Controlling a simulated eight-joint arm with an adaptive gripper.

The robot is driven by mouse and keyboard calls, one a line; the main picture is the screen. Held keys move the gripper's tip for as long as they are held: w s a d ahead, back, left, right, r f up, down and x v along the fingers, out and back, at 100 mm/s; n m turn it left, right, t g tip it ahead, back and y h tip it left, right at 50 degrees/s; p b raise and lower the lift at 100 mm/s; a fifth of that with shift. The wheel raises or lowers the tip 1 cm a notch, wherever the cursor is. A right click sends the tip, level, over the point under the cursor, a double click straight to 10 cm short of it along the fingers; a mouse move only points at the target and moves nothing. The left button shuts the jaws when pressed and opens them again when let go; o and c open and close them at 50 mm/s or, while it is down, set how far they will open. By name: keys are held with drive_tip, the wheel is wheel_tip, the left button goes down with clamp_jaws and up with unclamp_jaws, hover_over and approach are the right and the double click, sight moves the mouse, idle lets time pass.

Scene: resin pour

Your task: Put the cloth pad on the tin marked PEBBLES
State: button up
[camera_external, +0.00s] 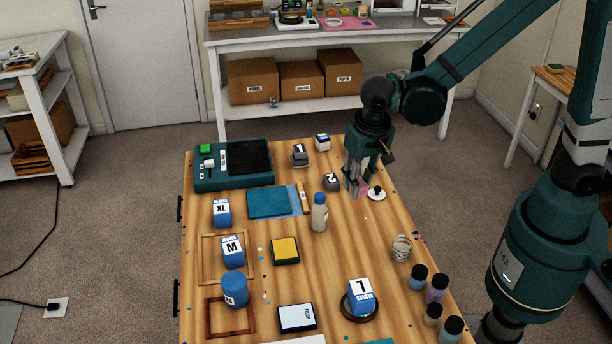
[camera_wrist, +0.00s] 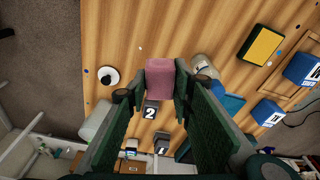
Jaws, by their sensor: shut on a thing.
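My gripper (camera_external: 357,186) points down over the far right part of the wooden table. In the wrist view, my gripper (camera_wrist: 160,90) is shut on a pink cloth pad (camera_wrist: 160,78), which sits between the fingertips. The pad (camera_external: 362,188) shows only partly in the external view; I cannot tell whether it touches the table. I cannot read PEBBLES on any tin. A blue round tin (camera_external: 234,292) with a small label stands at the front left. A flat dark-edged box (camera_external: 297,318) has a pale top with small unclear print.
A dark block marked 2 (camera_external: 331,182) and a white lid with a dark knob (camera_external: 377,193) are close to my gripper. A bottle (camera_external: 319,212), a yellow-topped pad (camera_external: 285,250) and boxes marked XL (camera_external: 222,212), M (camera_external: 233,251) and L (camera_external: 360,297) stand nearer the front.

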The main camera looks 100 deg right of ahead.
drive_tip(key=w+a+r+n+p, duration=0.1)
drive_tip(key=w+a+r+p, duration=0.2)
drive_tip(key=w, duration=0.7)
drive_tip(key=w+a+r+n+p, duration=0.15)
drive_tip(key=w+a, duration=0.25)
drive_tip(key=w, duration=0.6)
drive_tip(key=r+n+p, duration=0.1)
drive_tip(key=n+p, duration=0.2)
drive_tip(key=p, duration=0.3)
hover_over(232, 280)
drive_tip(key=shift+s+a+t+y, duration=0.1)
drive_tip(key=shift+s+t+y, duration=0.05)
drive_tip(key=shift+t+y, duration=0.2)
drive_tip(key=shift+f, duration=3.1)
drive_tip(key=shift+f, duration=0.1)
drive_tip(key=shift+f+p, duration=0.45)
drive_tip(key=shift+f, duration=1.3)
drive_tip(key=shift+f, duration=0.15)
